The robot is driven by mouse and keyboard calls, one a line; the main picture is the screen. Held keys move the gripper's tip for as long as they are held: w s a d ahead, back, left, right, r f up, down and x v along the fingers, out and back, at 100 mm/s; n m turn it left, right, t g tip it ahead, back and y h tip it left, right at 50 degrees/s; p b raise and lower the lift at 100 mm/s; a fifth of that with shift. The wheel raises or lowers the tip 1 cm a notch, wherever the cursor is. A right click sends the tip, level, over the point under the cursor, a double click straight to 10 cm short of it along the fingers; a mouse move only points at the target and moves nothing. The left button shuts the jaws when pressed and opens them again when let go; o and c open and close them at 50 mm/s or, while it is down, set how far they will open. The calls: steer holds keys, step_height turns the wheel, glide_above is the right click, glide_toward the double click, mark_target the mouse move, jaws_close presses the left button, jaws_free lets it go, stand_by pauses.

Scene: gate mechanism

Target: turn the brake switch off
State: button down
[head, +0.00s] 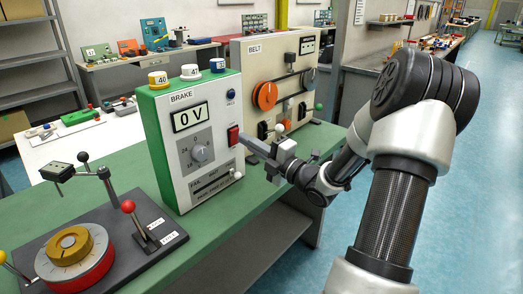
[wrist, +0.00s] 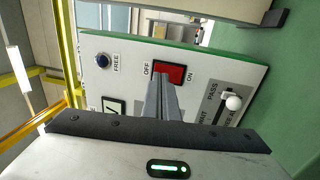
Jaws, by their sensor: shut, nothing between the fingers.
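In the wrist view the red switch (wrist: 173,73) lies between the labels OFF and ON, partly hidden by the fingers. My gripper (head: 245,138) is shut and empty, its fingertips at the switch. In the wrist view the gripper (wrist: 160,80) tips overlap the OFF side of the switch; I cannot tell whether they touch it.
The belt box (head: 272,85) stands behind to the right. A turntable device (head: 75,250) with a red-knobbed lever (head: 128,206) stands front left. Blue floor is clear on the right.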

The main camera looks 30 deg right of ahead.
mark_target(235, 137)
steer(key=shift+x, duration=0.9)
steer(key=shift+w+a+r, duration=0.1)
steer(key=shift+w+r, duration=0.05)
steer(key=shift+r, duration=0.1)
steer(key=shift+w+a+g+h+p, duration=0.1)
steer(key=shift+g+h+p, duration=0.25)
steer(key=shift+g, duration=0.25)
steer(key=shift+r, duration=0.1)
